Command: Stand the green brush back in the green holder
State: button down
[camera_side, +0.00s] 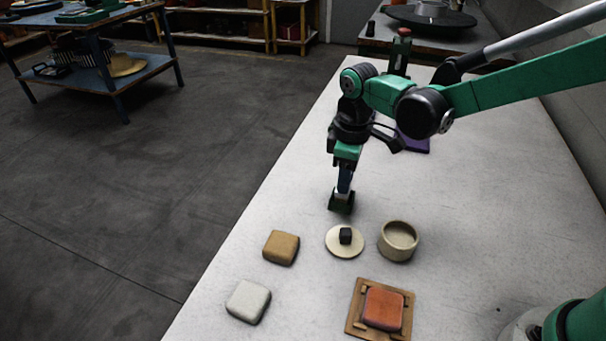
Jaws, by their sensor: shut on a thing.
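My gripper (342,192) points down over the pale table, behind the round lid. It is shut on a small dark green thing (341,204), which seems to be the green brush. The thing is small and dark here, so its bristles and handle cannot be made out. Whether it touches the table is unclear. A dark green upright thing with a red top (402,34) shows behind my arm at the far end. I cannot tell whether it is the green holder. My arm hides part of that area.
A cream lid with a black knob (345,236) and a cream round pot (399,240) are in front of my gripper. Nearer lie a tan block (281,247), a white block (248,302) and an orange block (383,308) on a wooden frame (356,320). A purple thing (414,144) lies behind my arm.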

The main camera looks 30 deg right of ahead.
jog(key=shift+f, duration=0.1)
jog(key=c, duration=0.7)
grip_release()
jog(key=shift+o, duration=0.2)
notch_tip(320, 180, up, 11)
jog(key=shift+r, duration=0.15)
jog(key=shift+s+d+r, duration=0.15)
jog(key=shift+r, duration=0.35)
jog(key=s+d+f+m+t, duration=0.3)
jog(key=s+d+m+t, duration=0.4)
jog(key=s+d+m, duration=0.1)
jog(key=shift+s+d+m, duration=0.2)
jog(key=shift+s+m, duration=0.3)
jog(key=shift+s, duration=0.65)
